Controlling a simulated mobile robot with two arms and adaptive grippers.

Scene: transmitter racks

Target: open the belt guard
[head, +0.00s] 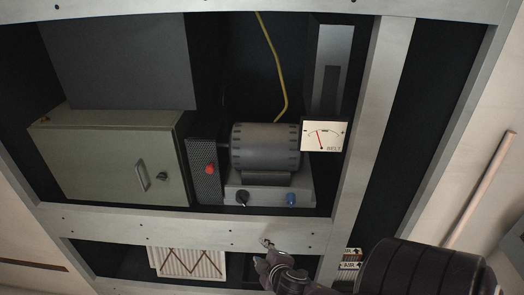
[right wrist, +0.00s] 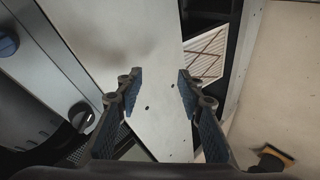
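The belt guard (head: 204,184) looks like a narrow dark perforated panel with a red knob (head: 209,169), upright at the left end of the grey motor (head: 265,148). My right gripper (head: 268,243) is in front of the pale rack crossbar, below and to the right of the guard, apart from it. In the right wrist view my right gripper (right wrist: 158,88) is open with nothing between its fingers. A strip of dark mesh, perhaps the guard (right wrist: 119,138), shows behind the left finger there. My left gripper is not in view.
The motor's base has a black knob (head: 243,198) and a blue knob (head: 291,199). A green-grey cabinet (head: 105,160) with a handle stands left of the guard. A belt meter (head: 324,136) hangs at right. The crossbar (head: 180,229) runs below.

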